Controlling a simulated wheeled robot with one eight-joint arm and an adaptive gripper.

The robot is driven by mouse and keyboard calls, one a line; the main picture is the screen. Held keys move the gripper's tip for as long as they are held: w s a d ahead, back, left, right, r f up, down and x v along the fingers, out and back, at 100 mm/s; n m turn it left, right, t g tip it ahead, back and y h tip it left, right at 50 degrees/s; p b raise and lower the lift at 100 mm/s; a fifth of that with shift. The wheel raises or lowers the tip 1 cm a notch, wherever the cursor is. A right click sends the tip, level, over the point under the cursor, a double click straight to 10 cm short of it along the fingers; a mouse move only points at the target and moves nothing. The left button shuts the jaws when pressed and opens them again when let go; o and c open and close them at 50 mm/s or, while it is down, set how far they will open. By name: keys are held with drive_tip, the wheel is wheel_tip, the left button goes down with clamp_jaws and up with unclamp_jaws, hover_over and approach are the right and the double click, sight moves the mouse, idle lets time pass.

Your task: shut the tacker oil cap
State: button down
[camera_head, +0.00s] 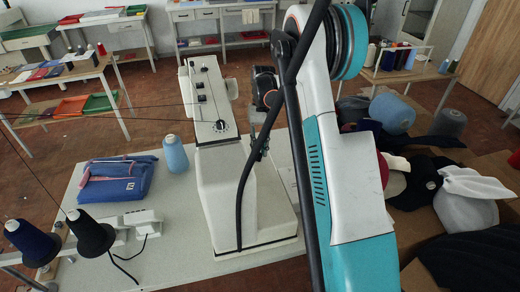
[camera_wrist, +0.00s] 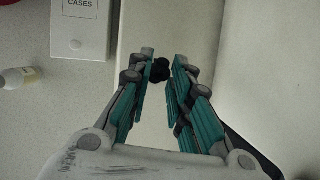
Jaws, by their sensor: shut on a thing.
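The tacker (camera_head: 225,165) is a white machine standing on the table, with knobs on top and threads running to it. It also fills the middle of the wrist view as a pale surface (camera_wrist: 190,28). The oil cap (camera_wrist: 160,70) is a small black knob against that pale surface. My gripper (camera_wrist: 163,64) has teal fingers on either side of it and is shut on it. Whether the cap is fully seated cannot be told. In the head view my arm covers part of the tacker, and the cap cannot be made out.
A white box marked CASES (camera_wrist: 80,28) and a small bottle (camera_wrist: 18,78) lie left of the tacker in the wrist view. A blue pouch (camera_head: 117,180), a light blue thread cone (camera_head: 175,154) and dark cones (camera_head: 90,234) occupy the table's left.

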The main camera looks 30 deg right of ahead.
drive_tip(key=shift+w+f, duration=0.1)
idle(0.5)
drive_tip(key=c, duration=1.8)
unclamp_jaws()
drive_tip(key=shift+o, duration=0.2)
drive_tip(key=shift+w, duration=0.1)
drive_tip(key=v, duration=1.2)
drive_tip(key=shift+w, duration=0.1)
